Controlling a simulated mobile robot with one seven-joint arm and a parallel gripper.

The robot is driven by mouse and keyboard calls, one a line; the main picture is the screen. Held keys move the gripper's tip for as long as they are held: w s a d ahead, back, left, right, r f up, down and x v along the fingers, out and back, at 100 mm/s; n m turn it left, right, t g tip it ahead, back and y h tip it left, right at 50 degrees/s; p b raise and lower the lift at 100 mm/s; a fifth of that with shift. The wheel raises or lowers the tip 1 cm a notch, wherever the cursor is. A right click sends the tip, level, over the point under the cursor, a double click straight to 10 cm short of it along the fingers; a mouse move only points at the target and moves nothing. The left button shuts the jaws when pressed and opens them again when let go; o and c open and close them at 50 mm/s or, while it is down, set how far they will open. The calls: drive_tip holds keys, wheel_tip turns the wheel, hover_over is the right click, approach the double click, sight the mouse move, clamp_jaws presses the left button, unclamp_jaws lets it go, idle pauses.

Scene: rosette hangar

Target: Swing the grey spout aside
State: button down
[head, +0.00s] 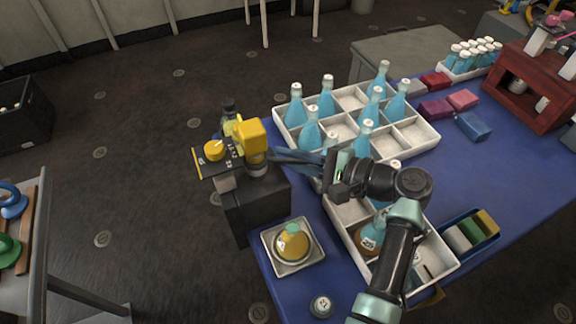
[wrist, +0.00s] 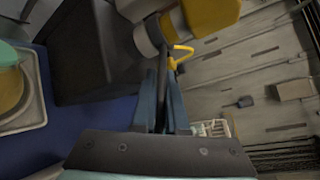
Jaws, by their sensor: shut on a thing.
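A dispenser with a yellow head (head: 252,138) stands on a black pedestal (head: 258,205) at the left end of the blue table. The yellow head also shows at the top of the wrist view (wrist: 208,14). My gripper (head: 274,157) reaches in from the right with its blue-grey fingers against the dispenser's near side. In the wrist view, my gripper (wrist: 162,100) is shut on the dark grey spout (wrist: 162,72), a thin bar below a pale collar (wrist: 147,38). In the head view my fingers hide most of the spout.
A flask of yellow liquid (head: 292,241) stands in a pale square tray (head: 268,236) in front of the pedestal. A white divided crate (head: 432,136) of blue bottles lies behind my arm, and another crate (head: 443,270) lies under it. Open floor lies left of the pedestal.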

drive_tip(key=shift+w+n+g+b, duration=0.3)
drive_tip(key=shift+n+g, duration=0.1)
drive_tip(key=shift+g, duration=0.1)
drive_tip(key=c, duration=1.2)
unclamp_jaws()
drive_tip(key=shift+c, duration=0.2)
drive_tip(key=v, duration=1.3)
drive_tip(key=shift+f, duration=0.25)
